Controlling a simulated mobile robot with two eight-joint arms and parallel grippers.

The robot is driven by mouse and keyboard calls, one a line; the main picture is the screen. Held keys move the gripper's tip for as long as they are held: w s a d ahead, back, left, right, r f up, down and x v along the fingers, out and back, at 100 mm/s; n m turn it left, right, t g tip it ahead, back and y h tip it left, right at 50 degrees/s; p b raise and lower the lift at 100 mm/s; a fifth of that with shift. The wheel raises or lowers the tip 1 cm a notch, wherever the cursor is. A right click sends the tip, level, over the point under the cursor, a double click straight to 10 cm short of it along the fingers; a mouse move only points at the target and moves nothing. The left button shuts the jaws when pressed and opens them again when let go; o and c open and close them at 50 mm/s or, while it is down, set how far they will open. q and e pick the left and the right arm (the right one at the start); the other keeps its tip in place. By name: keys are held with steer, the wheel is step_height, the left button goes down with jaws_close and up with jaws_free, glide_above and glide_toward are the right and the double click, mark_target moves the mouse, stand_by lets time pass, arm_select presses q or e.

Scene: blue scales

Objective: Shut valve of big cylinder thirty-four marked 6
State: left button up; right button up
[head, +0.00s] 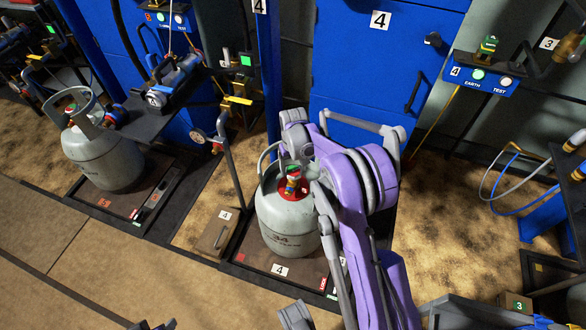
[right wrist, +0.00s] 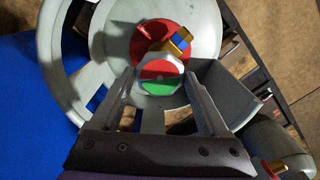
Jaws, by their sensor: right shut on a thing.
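The big grey cylinder (head: 286,222) printed 34 stands upright on a scale plate (head: 254,258) labelled 4; I can read no 6 on it. Its valve knob (right wrist: 160,78), white with a red and green face, sits above a red disc with a brass fitting inside the collar. It also shows in the head view (head: 293,174). My right gripper (right wrist: 164,92) reaches over the cylinder top, with one finger on each side of the knob, shut on it. The arm hides part of the cylinder's right side in the head view.
Another grey cylinder (head: 105,160) stands on a scale at the left. A gauge post (head: 231,165) rises just left of the big cylinder. A blue cabinet (head: 383,65) stands behind, and a hose rack (head: 570,180) is at right. Floor is free at lower left.

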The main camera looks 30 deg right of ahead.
mark_target(294, 170)
steer(key=m+b, duration=0.1)
steer(key=m, duration=0.3)
steer(key=shift+m, duration=0.3)
steer(key=m, duration=0.4)
steer(key=shift+m+b, duration=0.35)
steer(key=shift+m, duration=0.05)
steer(key=o, duration=1.2)
steer(key=shift+o, duration=0.2)
step_height(294, 170, up, 11)
steer(key=p, duration=0.2)
